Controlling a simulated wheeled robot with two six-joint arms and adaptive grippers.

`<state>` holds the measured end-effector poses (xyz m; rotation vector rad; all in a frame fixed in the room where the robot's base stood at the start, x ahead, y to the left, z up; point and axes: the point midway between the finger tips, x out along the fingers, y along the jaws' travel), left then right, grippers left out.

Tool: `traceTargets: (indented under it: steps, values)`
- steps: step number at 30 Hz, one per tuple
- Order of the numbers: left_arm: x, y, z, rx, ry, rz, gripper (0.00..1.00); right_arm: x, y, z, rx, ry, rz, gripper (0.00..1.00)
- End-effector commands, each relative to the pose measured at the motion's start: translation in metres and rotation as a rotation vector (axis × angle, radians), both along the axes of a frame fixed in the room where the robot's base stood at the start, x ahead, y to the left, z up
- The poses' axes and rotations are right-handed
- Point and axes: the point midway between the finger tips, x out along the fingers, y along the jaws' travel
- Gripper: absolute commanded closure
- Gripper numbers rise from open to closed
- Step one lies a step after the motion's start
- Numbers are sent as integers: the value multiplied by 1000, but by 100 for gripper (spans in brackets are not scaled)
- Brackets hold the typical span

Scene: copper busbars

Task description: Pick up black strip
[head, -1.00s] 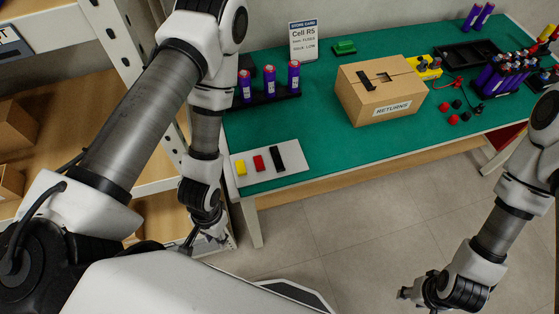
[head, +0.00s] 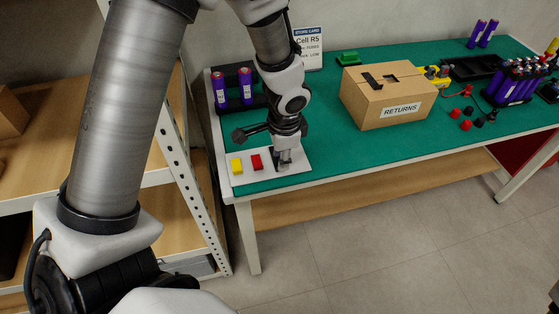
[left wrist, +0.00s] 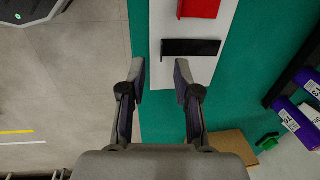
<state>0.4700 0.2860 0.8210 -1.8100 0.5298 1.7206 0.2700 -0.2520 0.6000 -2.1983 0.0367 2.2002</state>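In the head view my left gripper (head: 284,160) points down over the right part of the board (head: 243,178) and hides most or all of the strip. In the left wrist view my left gripper (left wrist: 161,73) is open with nothing between its fingers. The strip shows ahead of the fingertips and reaches farther right than the gap. Whether the fingers are level with it I cannot tell. My right gripper is not in view.
A yellow block (head: 237,166) and the red block (head: 257,162) lie left of my left gripper. Purple cells (head: 246,86) stand in a black holder behind it. A cardboard RETURNS box (head: 400,100) stands to the right; the green mat (head: 335,150) between is clear.

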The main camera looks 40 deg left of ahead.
Motion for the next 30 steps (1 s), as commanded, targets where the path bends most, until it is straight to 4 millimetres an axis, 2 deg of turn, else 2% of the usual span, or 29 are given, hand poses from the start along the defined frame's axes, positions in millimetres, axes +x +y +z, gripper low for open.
traceTargets:
  steps: [6, 8, 15, 16, 19, 20, 30]
  values:
    - [10, 3, -41, -1, 2, 0, 68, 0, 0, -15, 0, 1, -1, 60]
    - [10, 3, -47, 0, 1, 1, 68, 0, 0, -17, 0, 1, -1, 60]
    - [11, 4, -47, -1, -1, 0, 68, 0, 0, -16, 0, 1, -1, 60]
    - [11, 4, -47, 0, 0, 0, 79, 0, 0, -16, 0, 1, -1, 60]
    - [11, 4, -47, 0, 0, 0, 98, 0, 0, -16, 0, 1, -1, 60]
    - [11, 4, -47, 0, 0, 0, 100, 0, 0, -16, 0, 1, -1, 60]
    - [11, 4, -47, -1, 1, 1, 100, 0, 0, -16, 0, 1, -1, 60]
